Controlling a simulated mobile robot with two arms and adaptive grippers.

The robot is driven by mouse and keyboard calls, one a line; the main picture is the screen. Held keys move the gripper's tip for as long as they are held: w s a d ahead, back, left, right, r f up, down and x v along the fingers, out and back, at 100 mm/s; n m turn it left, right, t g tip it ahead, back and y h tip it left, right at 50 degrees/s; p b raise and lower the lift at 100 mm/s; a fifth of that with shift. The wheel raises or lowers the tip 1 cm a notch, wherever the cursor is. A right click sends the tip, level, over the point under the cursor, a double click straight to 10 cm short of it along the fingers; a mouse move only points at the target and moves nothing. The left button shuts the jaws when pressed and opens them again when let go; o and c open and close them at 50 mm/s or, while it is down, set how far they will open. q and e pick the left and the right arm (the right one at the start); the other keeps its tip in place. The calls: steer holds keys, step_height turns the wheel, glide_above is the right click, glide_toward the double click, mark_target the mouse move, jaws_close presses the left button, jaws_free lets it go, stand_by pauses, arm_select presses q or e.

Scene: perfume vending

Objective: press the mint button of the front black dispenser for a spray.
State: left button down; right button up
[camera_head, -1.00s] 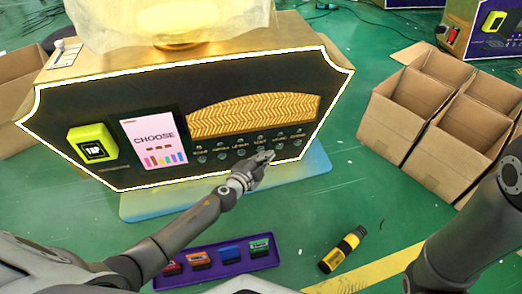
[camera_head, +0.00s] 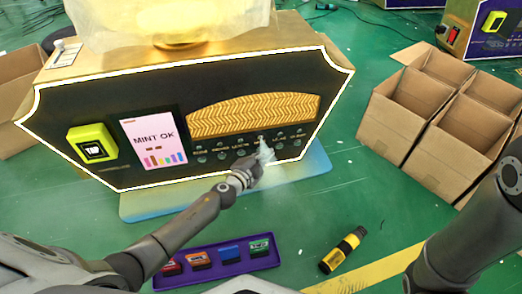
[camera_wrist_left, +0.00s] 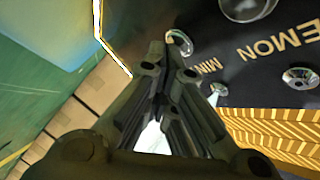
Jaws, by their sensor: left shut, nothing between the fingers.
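The front black dispenser (camera_head: 100,105) has a white-outlined front, and its screen (camera_head: 153,140) reads "MINT OK". A row of small nozzles sits above a row of round silver buttons. In the left wrist view the mint button (camera_wrist_left: 180,42) shows beside a partly covered "MIN" label, just past my fingertips; contact cannot be told. A whitish mist (camera_head: 268,156) comes down from the mint nozzle (camera_head: 261,137), which also shows in the wrist view (camera_wrist_left: 218,90). My left gripper (camera_head: 254,164) is shut and empty, in front of the button row. My right gripper is out of view.
A yellow card reader (camera_head: 92,144) is on the dispenser's left side. A purple tray (camera_head: 218,274) with several coloured cartridges and a black-yellow bottle (camera_head: 342,250) lie on the green floor. An open divided carton (camera_head: 430,120) stands at right. A second dispenser (camera_head: 480,30) is behind.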

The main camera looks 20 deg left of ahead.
arm_select(q)
steer(key=shift+s+d, duration=0.4)
steer(key=shift+s, duration=0.35)
steer(key=s+d, duration=0.1)
steer(key=s, duration=0.2)
steer(key=s+d, duration=0.1)
steer(key=shift+s+d+p, duration=0.15)
steer(key=shift+d+p, duration=0.2)
stand_by(0.8)
